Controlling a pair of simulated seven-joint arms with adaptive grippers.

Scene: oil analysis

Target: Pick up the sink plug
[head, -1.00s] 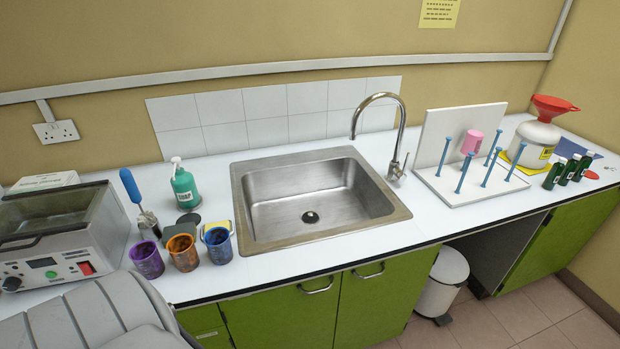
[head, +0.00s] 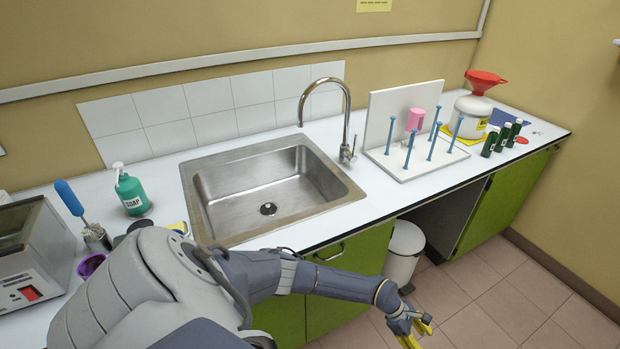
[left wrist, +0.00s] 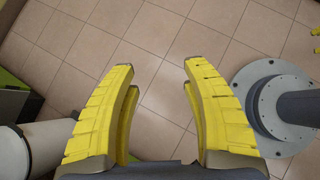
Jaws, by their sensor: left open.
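The sink (head: 202,212) is a steel basin set in the white worktop. At its bottom is a small round dark-centred fitting (head: 268,209); I cannot tell whether it is the sink plug or the open drain. A dark flat thing (head: 140,226) beside the soap bottle is mostly hidden behind my shoulder. My left gripper (head: 416,333) hangs low in front of the cupboards, away from the sink. In the left wrist view its yellow fingers (left wrist: 158,80) are wide apart with only floor between them. Small yellow parts at that view's right edge may be my right gripper.
A curved tap (head: 345,120) stands behind the sink. A peg rack (head: 405,168) with a pink cup is to its right, then several dark bottles (head: 502,140). A soap bottle (head: 132,193) is to its left. A white bin (head: 404,252) stands on the floor below.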

